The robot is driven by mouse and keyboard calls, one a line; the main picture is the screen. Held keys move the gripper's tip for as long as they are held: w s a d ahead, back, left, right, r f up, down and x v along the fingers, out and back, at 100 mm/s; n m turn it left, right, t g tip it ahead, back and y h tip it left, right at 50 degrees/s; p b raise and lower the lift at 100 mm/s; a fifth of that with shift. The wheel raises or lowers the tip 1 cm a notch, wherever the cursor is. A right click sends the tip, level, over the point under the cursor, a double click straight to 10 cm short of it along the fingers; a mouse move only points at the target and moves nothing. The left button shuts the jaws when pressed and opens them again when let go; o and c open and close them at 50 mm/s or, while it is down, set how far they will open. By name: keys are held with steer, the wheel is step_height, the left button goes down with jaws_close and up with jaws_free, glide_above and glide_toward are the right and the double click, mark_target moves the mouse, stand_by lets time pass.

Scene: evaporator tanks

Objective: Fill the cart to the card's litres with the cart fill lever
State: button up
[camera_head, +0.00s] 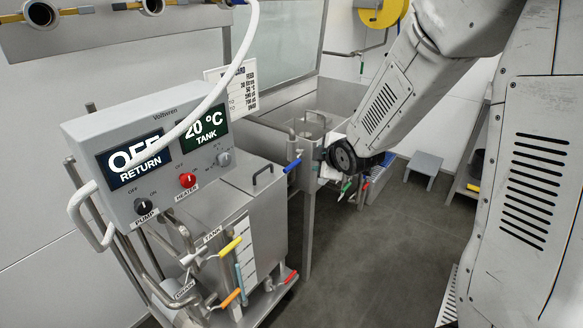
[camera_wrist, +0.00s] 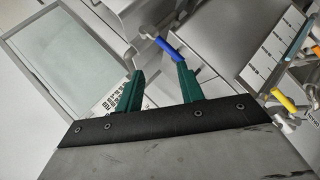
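The steel cart (camera_head: 268,213) carries a tank with a white level scale (camera_head: 248,242); its litre marks are too small to read. A blue lever (camera_head: 292,166) stands off the steel unit behind the cart, left of my wrist; it also shows in the wrist view (camera_wrist: 167,48). No readable label tells which lever is the cart fill. My gripper (camera_wrist: 160,69) is open and empty, its green fingers apart, with the blue lever just beyond the tips, not between them. In the head view the fingers are mostly hidden. The card (camera_head: 238,92) hangs behind the control box, its figures unreadable.
The control box (camera_head: 145,150) reads OFF for return and 20 °C for tank. Yellow (camera_head: 230,246), orange (camera_head: 231,298) and red (camera_head: 290,278) handles sit low on the cart. A white hose (camera_head: 215,90) crosses in front. A grey stool (camera_head: 423,163) stands behind; the floor right of the cart is clear.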

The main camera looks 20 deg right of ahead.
mark_target(292, 167)
steer(key=w+a+f+n+t+y, duration=0.1)
steer(key=w+f+n, duration=0.1)
steer(key=w+f, duration=0.1)
steer(key=w+a+f+n+t+y, duration=0.1)
steer(key=w+f+n+t, duration=0.1)
steer(key=w, duration=0.3)
steer(key=w+a+f+n+t+y, duration=0.1)
steer(key=w+a+f+n, duration=0.1)
steer(key=w+f+n, duration=0.1)
steer(key=shift+w+a+f+t, duration=0.1)
steer(key=shift+w+f+t, duration=0.2)
steer(key=shift+w+f, duration=0.6)
jaws_close()
steer(key=shift+a, duration=0.1)
